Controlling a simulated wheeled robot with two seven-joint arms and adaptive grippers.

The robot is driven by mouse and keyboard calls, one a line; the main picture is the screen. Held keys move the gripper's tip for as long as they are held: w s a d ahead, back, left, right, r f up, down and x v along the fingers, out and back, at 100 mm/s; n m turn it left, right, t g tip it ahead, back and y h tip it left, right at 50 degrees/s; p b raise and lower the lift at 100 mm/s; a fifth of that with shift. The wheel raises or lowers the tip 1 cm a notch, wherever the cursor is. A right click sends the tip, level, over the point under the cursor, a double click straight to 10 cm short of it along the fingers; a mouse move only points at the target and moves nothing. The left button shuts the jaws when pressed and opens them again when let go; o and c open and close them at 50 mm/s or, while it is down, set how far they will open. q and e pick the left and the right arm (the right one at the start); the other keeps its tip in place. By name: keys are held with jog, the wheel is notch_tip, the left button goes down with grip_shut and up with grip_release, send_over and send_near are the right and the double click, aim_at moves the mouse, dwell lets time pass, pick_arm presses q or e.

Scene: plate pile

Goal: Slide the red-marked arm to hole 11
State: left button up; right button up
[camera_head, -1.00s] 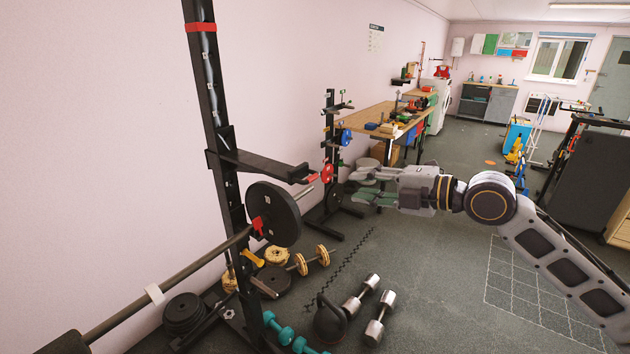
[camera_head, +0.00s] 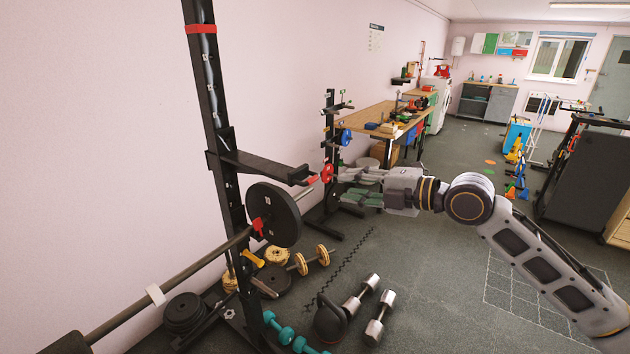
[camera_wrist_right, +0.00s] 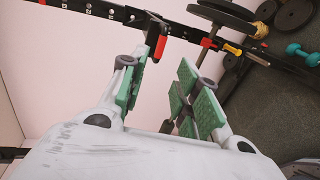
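The red-marked arm (camera_head: 262,167) is a black bar sticking out from the tall black rack upright (camera_head: 207,90), with a red tip. A red band sits high on the upright. In the right wrist view the arm's red tip (camera_wrist_right: 159,46) shows ahead, just beyond the fingers. My right gripper (camera_head: 346,184) is open and empty, a little right of the arm's tip and apart from it. In the right wrist view its green-padded fingers (camera_wrist_right: 163,92) are spread. Hole numbers are too small to read. My left gripper is not in view.
A loaded barbell (camera_head: 190,268) with a black plate (camera_head: 273,214) rests below the arm. A plate tree (camera_head: 331,130) with red and blue plates stands behind. Dumbbells (camera_head: 374,318) and a kettlebell (camera_head: 330,320) lie on the floor.

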aim_at(312, 182)
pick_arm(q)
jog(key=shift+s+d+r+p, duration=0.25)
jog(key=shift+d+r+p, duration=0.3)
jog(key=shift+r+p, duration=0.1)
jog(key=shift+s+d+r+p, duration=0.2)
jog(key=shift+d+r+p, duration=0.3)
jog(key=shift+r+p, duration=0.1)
pick_arm(e)
jog(key=shift+x, duration=5.45)
grip_shut()
